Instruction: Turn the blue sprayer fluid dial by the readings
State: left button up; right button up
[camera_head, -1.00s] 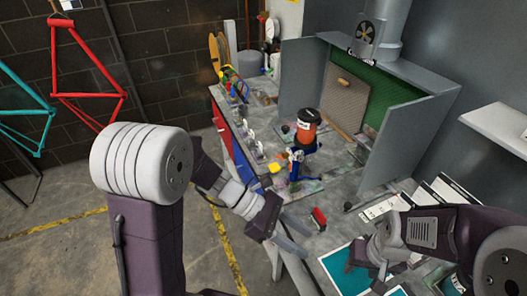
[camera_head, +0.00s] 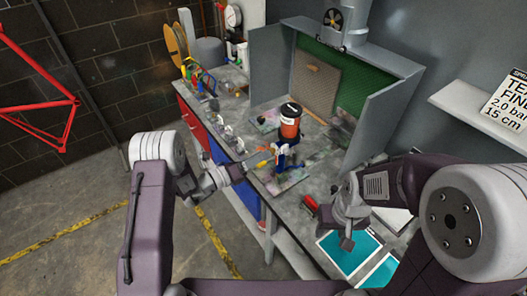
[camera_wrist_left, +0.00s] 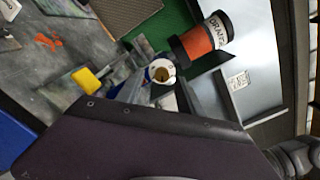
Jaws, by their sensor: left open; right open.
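The blue sprayer (camera_head: 281,157) stands on the bench with an orange cup (camera_head: 290,127) with a black lid on top. My left gripper (camera_head: 254,164) is open, just left of the sprayer in the head view; I cannot tell whether it touches. In the left wrist view, the sprayer (camera_wrist_left: 160,72) shows a pale round end facing the camera, and the orange cup (camera_wrist_left: 203,40) is tilted in the picture. The dial itself is not clear. My right gripper (camera_head: 347,238) is open and empty over the teal sheet.
A grey booth (camera_head: 385,95) with a green back stands behind the sprayer. A small red object (camera_head: 311,205) lies near the front edge. A teal sheet (camera_head: 338,257) lies at right. A sign (camera_head: 508,102) reads "2.0 bar" and "15 cm". A yellow block (camera_wrist_left: 90,83) is beside the sprayer.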

aim_at(272, 151)
pick_arm(q)
jog(key=shift+x, duration=1.05)
jog(key=c, duration=0.5)
jog(key=shift+s+d, duration=0.1)
grip_shut()
pick_arm(e)
jog(key=shift+s+d+r, duration=0.15)
jog(key=shift+d+r, duration=0.05)
jog(key=shift+r, duration=0.05)
